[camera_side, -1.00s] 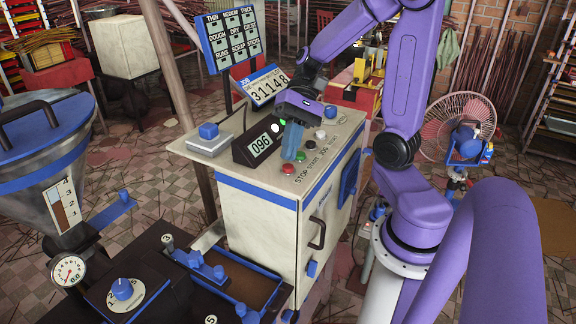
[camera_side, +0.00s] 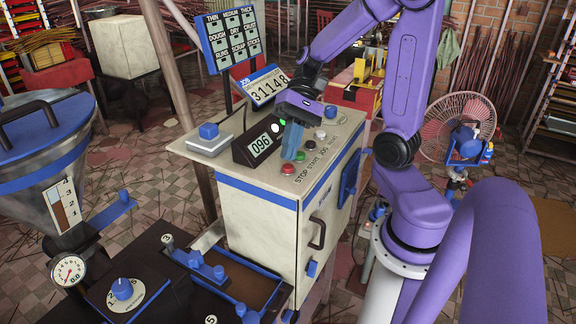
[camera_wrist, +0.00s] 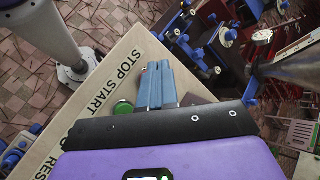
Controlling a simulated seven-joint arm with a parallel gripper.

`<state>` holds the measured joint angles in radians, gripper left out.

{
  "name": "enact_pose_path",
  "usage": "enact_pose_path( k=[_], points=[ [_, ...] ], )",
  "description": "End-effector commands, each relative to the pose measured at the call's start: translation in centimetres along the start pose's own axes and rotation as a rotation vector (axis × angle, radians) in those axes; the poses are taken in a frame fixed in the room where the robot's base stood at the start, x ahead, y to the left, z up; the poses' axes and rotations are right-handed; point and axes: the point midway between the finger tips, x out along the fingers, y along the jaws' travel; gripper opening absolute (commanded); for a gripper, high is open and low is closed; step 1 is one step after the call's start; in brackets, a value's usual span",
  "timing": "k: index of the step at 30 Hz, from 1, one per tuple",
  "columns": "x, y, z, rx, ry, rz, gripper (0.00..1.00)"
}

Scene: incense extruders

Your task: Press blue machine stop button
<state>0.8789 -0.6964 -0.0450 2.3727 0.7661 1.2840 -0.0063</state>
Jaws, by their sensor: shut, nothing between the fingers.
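The blue-trimmed machine cabinet (camera_side: 258,212) has a cream top with a row of buttons labelled STOP, START, JOG and RESET. The red stop button (camera_side: 288,168) is at the near end of the row, by the word STOP. The green start button (camera_side: 300,155) is beside it and shows in the wrist view (camera_wrist: 123,107). My gripper (camera_side: 290,156) points down with its blue fingers shut and empty, just behind the red button in the side view. I cannot tell whether the fingers touch anything.
A blue-topped box (camera_side: 208,140) is farther left. A number board (camera_side: 268,86) stands behind. A black door handle (camera_side: 317,233) sticks out from the cabinet front.

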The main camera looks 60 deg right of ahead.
Motion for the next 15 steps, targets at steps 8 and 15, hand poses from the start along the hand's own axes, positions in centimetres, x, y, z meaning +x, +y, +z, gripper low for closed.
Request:
enact_pose_path(
  k=[8,15],
  points=[
    [0.3,0.19,-0.19,0.002,-0.002,0.0,0.0],
    [0.61,0.42,-0.44,0.0,0.0,0.0,0.0]
  ],
)
